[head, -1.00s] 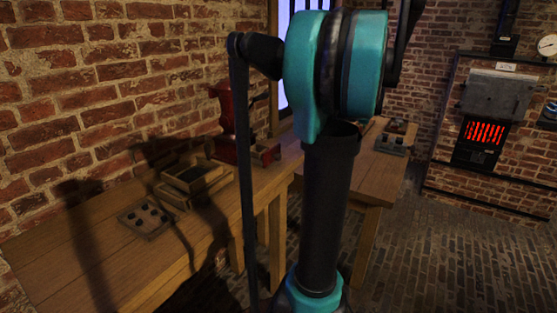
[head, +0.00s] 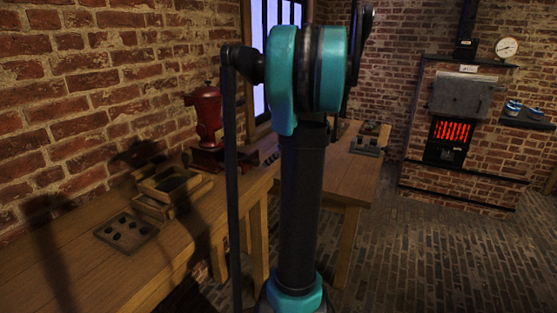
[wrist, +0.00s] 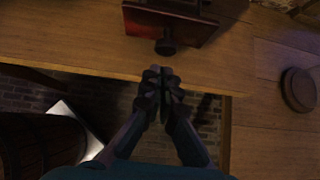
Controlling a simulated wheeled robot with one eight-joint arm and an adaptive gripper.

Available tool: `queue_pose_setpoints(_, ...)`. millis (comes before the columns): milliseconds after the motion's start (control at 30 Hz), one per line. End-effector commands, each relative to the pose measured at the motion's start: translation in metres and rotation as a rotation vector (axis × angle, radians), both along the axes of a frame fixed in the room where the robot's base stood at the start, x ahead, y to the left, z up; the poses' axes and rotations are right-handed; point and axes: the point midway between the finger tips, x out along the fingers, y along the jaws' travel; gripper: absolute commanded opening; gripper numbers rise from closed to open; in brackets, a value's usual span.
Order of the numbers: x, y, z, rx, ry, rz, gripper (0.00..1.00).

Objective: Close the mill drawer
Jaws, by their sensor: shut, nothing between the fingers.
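The red mill (head: 208,112) stands on the wooden bench against the brick wall in the head view, its dark red base (head: 210,157) partly hidden behind my arm. In the wrist view, the mill drawer (wrist: 168,22) shows at the top, with a dark round knob (wrist: 166,46) facing my gripper. How far the drawer stands out is hard to tell. My gripper (wrist: 162,76) is shut and empty, with its fingertips just short of the knob in the picture. In the head view my gripper is not visible.
On the bench (head: 190,225) left of the mill are a wooden box (head: 172,185) and a flat tray with dark round pieces (head: 126,232). A second table (head: 352,180) stands to the right. A glowing stove (head: 450,135) is farther back, with open brick floor before it.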

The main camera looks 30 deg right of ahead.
Motion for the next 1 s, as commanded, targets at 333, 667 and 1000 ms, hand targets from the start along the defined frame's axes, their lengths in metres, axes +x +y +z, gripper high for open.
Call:
queue_pose_setpoints(333, 0.017, 0.012, -0.001, -0.001, 0.001, 0.000, 0.00)
queue_pose_setpoints(667, 0.020, 0.014, -0.001, -0.002, 0.000, 0.001, 0.00)
queue_pose_setpoints(1000, 0.080, 0.062, -0.001, -0.001, 0.000, 0.006, 0.00)
